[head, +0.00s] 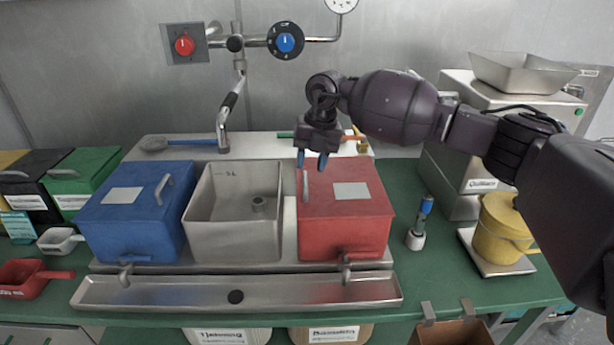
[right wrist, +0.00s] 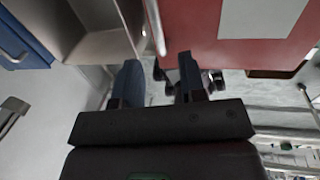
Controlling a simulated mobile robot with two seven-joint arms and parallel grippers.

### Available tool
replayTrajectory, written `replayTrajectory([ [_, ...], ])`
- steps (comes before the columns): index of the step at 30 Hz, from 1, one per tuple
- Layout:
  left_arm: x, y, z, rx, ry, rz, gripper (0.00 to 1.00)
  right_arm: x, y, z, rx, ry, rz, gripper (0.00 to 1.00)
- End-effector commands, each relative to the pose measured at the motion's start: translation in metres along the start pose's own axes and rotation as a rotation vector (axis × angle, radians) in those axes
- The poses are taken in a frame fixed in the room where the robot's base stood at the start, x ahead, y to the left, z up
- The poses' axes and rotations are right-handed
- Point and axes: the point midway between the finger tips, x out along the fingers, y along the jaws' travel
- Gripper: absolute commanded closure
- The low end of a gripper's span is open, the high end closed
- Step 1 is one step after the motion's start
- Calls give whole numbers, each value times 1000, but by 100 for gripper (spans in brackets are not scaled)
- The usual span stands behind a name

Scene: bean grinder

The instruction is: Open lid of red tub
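The red tub (head: 345,225) stands on the steel rack at the centre right, its lid shut, with a white label on top. Its thin metal lid handle (head: 305,185) is at the lid's left side. My right gripper (head: 311,162) points down just above the back left of the lid, close behind the handle. Its two blue-tipped fingers are apart with nothing between them. In the right wrist view the handle (right wrist: 155,27) lies ahead of the gap between the fingers, apart from them, beside the red lid (right wrist: 235,20). My left gripper is not in view.
An open steel bin (head: 235,215) stands left of the red tub, then a closed blue tub (head: 135,215). A yellow container (head: 500,232) sits on a scale at right. A blue-topped tool (head: 420,222) stands beside the red tub.

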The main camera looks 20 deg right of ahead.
Motion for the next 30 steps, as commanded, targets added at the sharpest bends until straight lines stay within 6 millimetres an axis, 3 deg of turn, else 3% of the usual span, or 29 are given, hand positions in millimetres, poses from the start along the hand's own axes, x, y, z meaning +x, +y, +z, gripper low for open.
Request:
replayTrajectory([
  [3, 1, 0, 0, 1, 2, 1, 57, 20, 0, 0, 0, 2, -1, 62],
  [9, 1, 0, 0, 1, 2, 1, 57, 39, 0, 0, 0, 1, 1, 62],
  [21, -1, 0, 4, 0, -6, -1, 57, 44, 0, 0, -1, 0, 1, 62],
  [28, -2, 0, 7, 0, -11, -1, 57, 44, 0, 0, -1, 0, 1, 97],
  [30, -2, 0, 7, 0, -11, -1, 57, 44, 0, 0, -1, 0, 1, 100],
])
